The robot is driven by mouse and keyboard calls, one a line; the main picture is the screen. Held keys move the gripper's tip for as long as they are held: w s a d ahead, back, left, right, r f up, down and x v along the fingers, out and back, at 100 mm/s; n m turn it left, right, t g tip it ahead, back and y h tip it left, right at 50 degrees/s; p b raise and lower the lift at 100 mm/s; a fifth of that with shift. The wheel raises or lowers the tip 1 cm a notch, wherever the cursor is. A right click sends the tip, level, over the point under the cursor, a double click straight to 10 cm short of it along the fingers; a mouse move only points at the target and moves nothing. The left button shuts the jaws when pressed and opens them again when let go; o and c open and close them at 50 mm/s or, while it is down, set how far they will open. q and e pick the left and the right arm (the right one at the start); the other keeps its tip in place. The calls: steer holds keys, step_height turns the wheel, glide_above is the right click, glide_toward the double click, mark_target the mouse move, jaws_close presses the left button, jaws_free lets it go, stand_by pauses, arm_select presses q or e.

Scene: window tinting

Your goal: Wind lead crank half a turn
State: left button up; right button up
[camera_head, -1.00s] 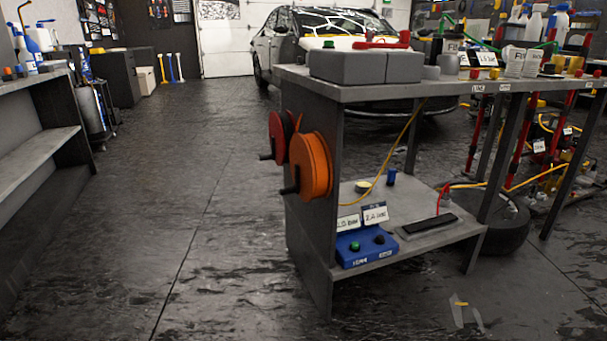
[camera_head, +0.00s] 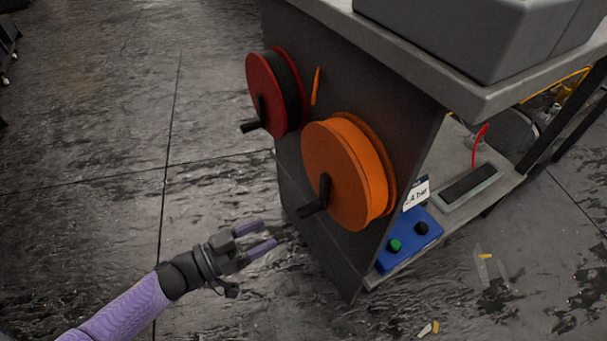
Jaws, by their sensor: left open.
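An orange reel (camera_head: 341,165) is mounted on the dark end panel (camera_head: 345,250) of the workbench. Its black crank (camera_head: 319,196) sticks out at the lower left of its face, with the handle pointing left. A red reel (camera_head: 268,92) with a dark rim is mounted beside it, to the upper left, and has its own black crank (camera_head: 256,119). Which reel carries the lead is not clear from the view. My left gripper (camera_head: 262,238) is open and empty, to the lower left of the orange reel's crank and apart from it. My right gripper is not in view.
The bench top (camera_head: 450,88) with a grey box (camera_head: 465,35) overhangs the reels. A blue box (camera_head: 410,238) with a green knob and a black knob sits on the lower shelf. The floor (camera_head: 110,215) to the left is clear.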

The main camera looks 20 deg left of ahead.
mark_target(305, 213)
arm_select(q)
steer(key=b+x, duration=0.3)
steer(key=x, duration=0.6)
steer(key=shift+f+b, duration=0.1)
steer(key=shift+b, duration=0.25)
steer(key=shift+w+d, duration=0.35)
steer(key=shift+r, duration=0.2)
jaws_close()
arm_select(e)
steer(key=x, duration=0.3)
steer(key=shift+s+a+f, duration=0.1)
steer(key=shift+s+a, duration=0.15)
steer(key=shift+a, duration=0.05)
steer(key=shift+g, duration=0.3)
